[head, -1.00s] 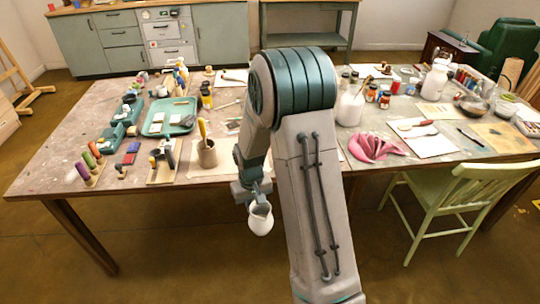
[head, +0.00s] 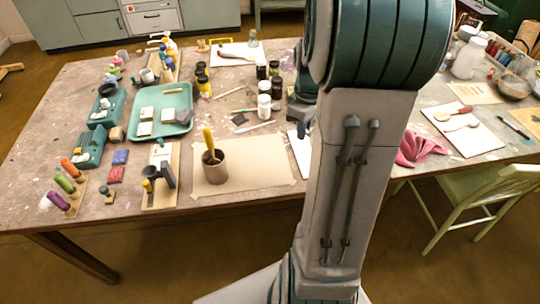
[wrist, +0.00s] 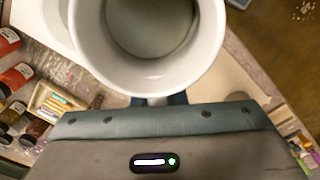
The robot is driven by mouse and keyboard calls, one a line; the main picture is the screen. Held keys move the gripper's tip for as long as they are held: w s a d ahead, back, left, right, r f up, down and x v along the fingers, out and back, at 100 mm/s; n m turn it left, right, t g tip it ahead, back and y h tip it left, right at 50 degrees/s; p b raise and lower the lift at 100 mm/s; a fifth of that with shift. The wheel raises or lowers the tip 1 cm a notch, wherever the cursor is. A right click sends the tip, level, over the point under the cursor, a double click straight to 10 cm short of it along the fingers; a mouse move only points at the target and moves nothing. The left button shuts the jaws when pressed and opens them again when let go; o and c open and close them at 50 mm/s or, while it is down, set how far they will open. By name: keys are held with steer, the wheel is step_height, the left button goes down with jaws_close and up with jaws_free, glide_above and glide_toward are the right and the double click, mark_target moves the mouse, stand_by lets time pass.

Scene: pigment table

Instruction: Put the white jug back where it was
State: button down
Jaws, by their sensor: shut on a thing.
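The white jug (wrist: 150,25) fills the top middle of the wrist view. I look down into its round mouth, and its inside looks pale grey-green. My gripper (wrist: 165,99) is at the near side of the jug, shut on it; the grip itself is mostly hidden under the rim. I cannot tell how high the jug is above the table.
A brown sheet (head: 262,165) has bare room. A green chair (head: 465,200) stands at the right front edge.

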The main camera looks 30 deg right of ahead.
steer(key=shift+w, duration=0.15)
steer(key=w+a+f, duration=0.2)
steer(key=a, duration=0.1)
steer(key=w+a+f, duration=0.2)
steer(key=a, duration=0.1)
steer(key=w+a+f, duration=0.2)
steer(key=a, duration=0.1)
steer(key=shift+w+a+f, duration=0.1)
steer(key=shift+w+f, duration=0.1)
steer(key=shift+f, duration=2.15)
steer(key=shift+f, duration=0.15)
steer(key=c, duration=1.5)
jaws_free()
